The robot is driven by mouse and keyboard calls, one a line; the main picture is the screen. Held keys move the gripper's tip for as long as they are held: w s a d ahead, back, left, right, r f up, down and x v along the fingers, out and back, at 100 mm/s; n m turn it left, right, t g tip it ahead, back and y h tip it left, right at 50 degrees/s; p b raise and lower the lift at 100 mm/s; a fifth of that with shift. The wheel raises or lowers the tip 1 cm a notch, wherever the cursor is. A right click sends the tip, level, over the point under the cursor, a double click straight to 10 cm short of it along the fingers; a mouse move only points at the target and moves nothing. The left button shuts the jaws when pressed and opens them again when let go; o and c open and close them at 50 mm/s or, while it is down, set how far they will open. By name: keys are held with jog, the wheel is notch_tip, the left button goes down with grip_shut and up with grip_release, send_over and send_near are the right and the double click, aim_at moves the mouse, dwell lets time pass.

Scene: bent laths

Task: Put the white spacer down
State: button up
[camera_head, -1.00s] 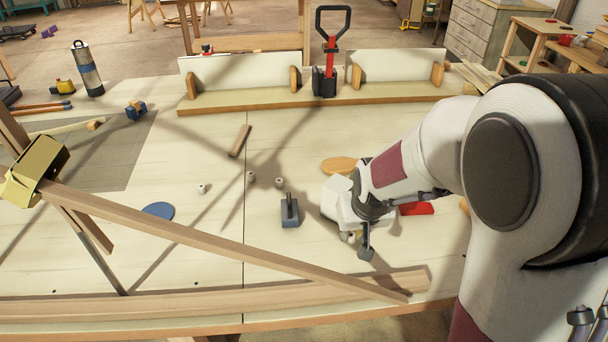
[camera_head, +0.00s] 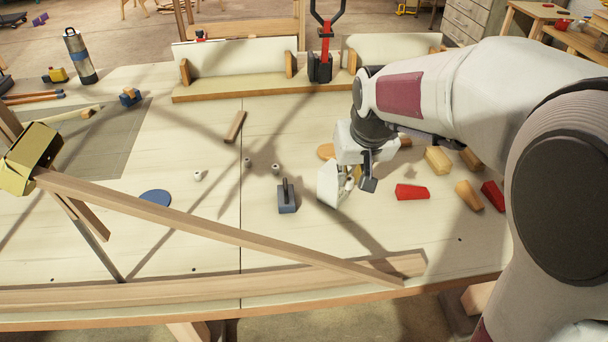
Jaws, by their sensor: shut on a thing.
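My gripper (camera_head: 349,186) is over the right half of the bench, right of the dark grey block with an upright handle (camera_head: 287,197). It is shut on a small pale cylinder, seemingly the white spacer (camera_head: 350,183), partly hidden between the fingers. Whether the spacer touches the bench is hard to tell. A blue disc (camera_head: 155,198) and a partly hidden orange disc (camera_head: 326,151) lie flat.
Red (camera_head: 412,192) and yellow wedges (camera_head: 438,160) lie right of my gripper. A short wood strip (camera_head: 235,126) lies behind the spacers. The bench between grey block and blue disc is clear.

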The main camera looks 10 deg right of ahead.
jog(key=w+a+n, duration=0.1)
jog(key=w+a, duration=0.2)
jog(key=w, duration=0.6)
jog(key=w+a+n, duration=0.1)
jog(key=w+a, duration=0.1)
jog(key=w, duration=0.7)
jog(key=w+a+f+y, duration=0.1)
jog(key=w+f, duration=0.2)
jog(key=f, duration=0.2)
jog(key=shift+w+a+f, duration=0.15)
jog(key=shift+a+f, duration=0.05)
jog(key=shift+a, duration=0.1)
dwell(0.3)
jog(key=shift+f, duration=4.8)
jog(key=shift+f, duration=0.15)
jog(key=o, duration=0.8)
jog(key=shift+c, duration=0.2)
